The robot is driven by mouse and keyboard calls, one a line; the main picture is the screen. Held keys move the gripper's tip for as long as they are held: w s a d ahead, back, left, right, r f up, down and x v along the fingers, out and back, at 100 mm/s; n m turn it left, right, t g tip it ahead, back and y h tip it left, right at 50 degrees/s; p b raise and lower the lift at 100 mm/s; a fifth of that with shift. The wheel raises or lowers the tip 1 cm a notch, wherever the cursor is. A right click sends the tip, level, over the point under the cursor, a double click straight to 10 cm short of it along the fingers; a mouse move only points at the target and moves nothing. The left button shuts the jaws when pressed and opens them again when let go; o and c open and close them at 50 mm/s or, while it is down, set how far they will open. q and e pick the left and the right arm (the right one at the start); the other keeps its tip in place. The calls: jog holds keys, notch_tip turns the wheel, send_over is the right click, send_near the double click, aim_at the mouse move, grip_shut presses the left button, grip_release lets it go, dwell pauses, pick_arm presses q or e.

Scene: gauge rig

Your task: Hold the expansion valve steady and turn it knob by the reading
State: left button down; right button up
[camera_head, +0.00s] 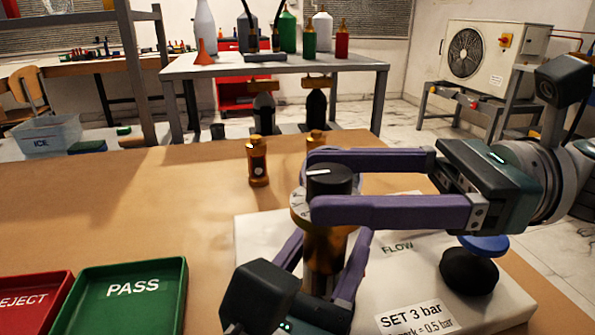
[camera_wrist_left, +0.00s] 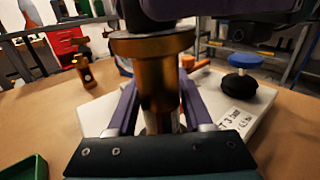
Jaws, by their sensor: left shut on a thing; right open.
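The expansion valve (camera_head: 325,255) is an upright brass body on a white base, with a marked silver collar and a black knob (camera_head: 330,181) bearing a white pointer line. My left gripper (camera_wrist_left: 158,112) comes from the front and is shut on the brass body, below the collar. My right gripper (camera_head: 316,185) reaches in from the right, open, with one purple finger on the far side and one on the near side of the knob. I cannot tell whether the fingers touch it. The near finger hides part of the collar. No gauge reading is legible.
The white base (camera_head: 400,262) carries the word FLOW, a "SET 3 bar" label (camera_head: 415,318) and a blue-topped black part (camera_head: 472,268). Brass valves (camera_head: 258,163) stand behind. A green PASS tray (camera_head: 135,300) and red REJECT tray (camera_head: 35,300) lie left. The table's left middle is clear.

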jog(key=shift+s+a, duration=0.2)
jog(key=shift+a, duration=1.9)
grip_shut()
